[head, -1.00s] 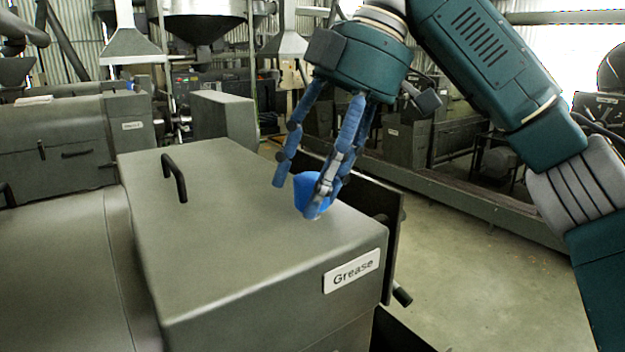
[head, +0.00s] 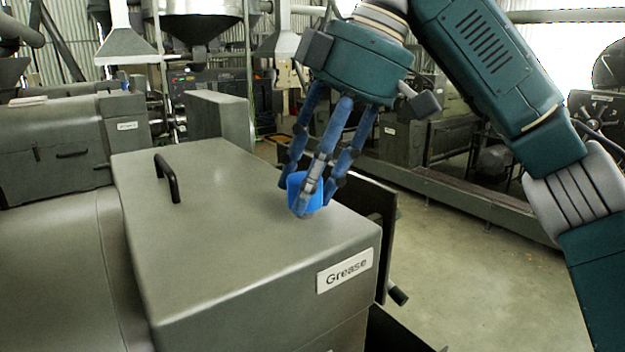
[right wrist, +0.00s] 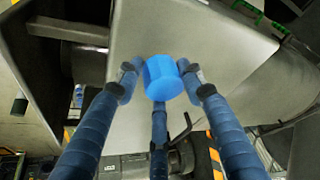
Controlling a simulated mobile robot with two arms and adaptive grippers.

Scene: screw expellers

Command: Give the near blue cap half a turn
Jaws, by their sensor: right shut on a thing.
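The near blue cap (head: 294,185) is a short, bright blue faceted piece on top of the grey-green housing (head: 230,235) marked "Grease". My right gripper (head: 308,190) comes down from above, its three blue fingers shut around the cap. In the right wrist view the cap (right wrist: 162,78) sits between the fingertips (right wrist: 161,82), with one finger at each side and one below. The fingers hide part of the cap in the head view. My left gripper is not in view.
A black handle (head: 168,180) stands up from the housing left of the cap. A dark panel (head: 375,215) stands at the housing's right side. Open concrete floor (head: 455,255) lies right of it. Other machines stand behind. A small blue piece (right wrist: 78,96) shows in the right wrist view.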

